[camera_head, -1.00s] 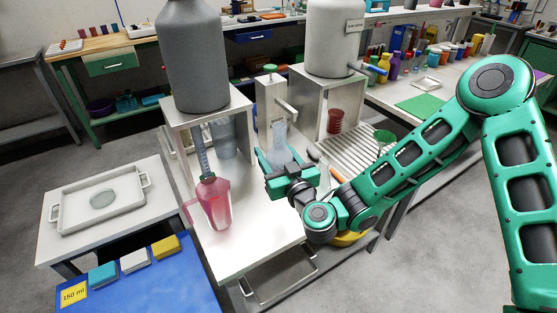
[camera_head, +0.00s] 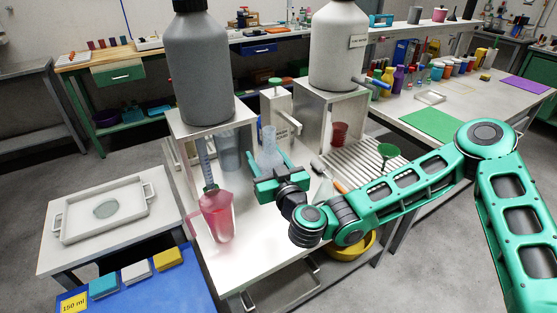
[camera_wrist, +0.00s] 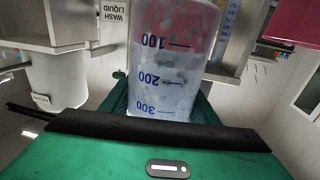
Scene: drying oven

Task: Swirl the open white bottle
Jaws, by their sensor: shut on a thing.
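A translucent whitish bottle (camera_head: 268,152) is held by my gripper (camera_head: 274,170) above the white bench top. In the wrist view the bottle (camera_wrist: 172,60) fills the middle, with blue graduation marks 100, 200 and 300 appearing inverted. A pinkish tint shows in its upper picture part there; I cannot tell whether this is liquid inside or something behind. The mouth is too small to judge in the head view.
A grey tank (camera_head: 197,70) and a light tank (camera_head: 338,45) stand on raised supports behind. A green funnel (camera_head: 387,150) is at the right rack. A white tray (camera_head: 105,208) lies on the left table.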

